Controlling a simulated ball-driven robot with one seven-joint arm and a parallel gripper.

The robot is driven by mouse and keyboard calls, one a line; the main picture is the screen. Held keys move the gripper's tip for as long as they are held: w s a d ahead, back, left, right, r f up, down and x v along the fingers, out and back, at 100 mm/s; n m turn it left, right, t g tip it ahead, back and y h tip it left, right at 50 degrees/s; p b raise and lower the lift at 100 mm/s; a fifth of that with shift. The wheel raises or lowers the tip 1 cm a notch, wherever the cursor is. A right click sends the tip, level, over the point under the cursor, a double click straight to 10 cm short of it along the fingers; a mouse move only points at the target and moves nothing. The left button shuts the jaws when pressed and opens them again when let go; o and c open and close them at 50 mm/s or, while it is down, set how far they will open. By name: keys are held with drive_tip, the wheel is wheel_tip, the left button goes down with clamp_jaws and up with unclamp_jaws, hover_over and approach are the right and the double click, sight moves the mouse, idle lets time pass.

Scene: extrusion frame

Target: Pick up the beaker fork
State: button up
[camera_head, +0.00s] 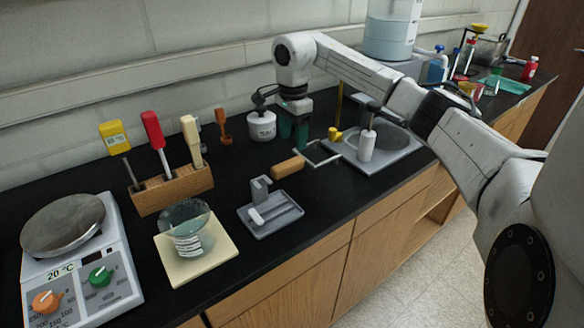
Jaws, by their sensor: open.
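The beaker fork lies on the black bench top near its front edge, in the middle of the head view. Its tan handle (287,167) points to the lower left, and its thin metal frame (318,160) is to the right. My gripper (294,143) points down just behind the fork in the picture. Its dark green fingers are apart with nothing seen between them. I cannot tell how high the fingertips are above the bench. Nothing hides the handle.
A white jar (262,126) stands close left of my gripper. A grey tray (285,217) is in front of the fork. A wooden tool block (172,190) and glass dish (186,222) stand left.

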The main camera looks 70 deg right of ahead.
sight(294, 160)
drive_tip(key=shift+f+p, duration=1.05)
drive_tip(key=shift+f, duration=3.35)
drive_tip(key=shift+c, duration=0.4)
clamp_jaws()
drive_tip(key=shift+r, duration=0.1)
